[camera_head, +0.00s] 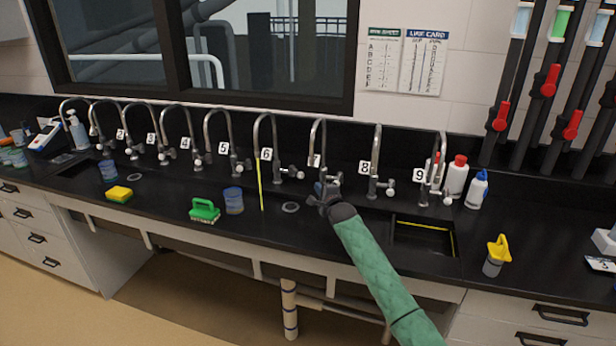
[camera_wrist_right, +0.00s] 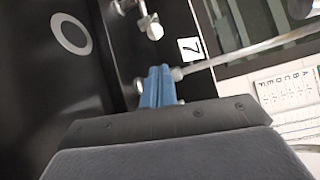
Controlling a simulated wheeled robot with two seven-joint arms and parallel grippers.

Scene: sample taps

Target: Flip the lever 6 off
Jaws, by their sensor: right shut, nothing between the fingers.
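The tap beside label 6 (camera_head: 266,154) has a tall curved spout and a short lever with a pale knob (camera_head: 299,174) on its right side. In the right wrist view a pale lever knob (camera_wrist_right: 155,31) shows near the top, on the tap 6 side of label 7 (camera_wrist_right: 191,49). My right gripper (camera_head: 322,192) is at the foot of tap 7, to the right of lever 6 and apart from it. Its blue fingers (camera_wrist_right: 160,85) are shut and empty, close to tap 7's pipe; contact cannot be told. My left gripper is out of view.
Numbered taps line the back of the black counter (camera_head: 345,240). Tap 8 (camera_head: 375,160) stands right of my gripper. A thin yellow upright strip (camera_head: 260,186) stands left of tap 6. A blue cup (camera_head: 233,201) and green brush (camera_head: 204,210) sit front left; a drain (camera_head: 291,207) lies nearby.

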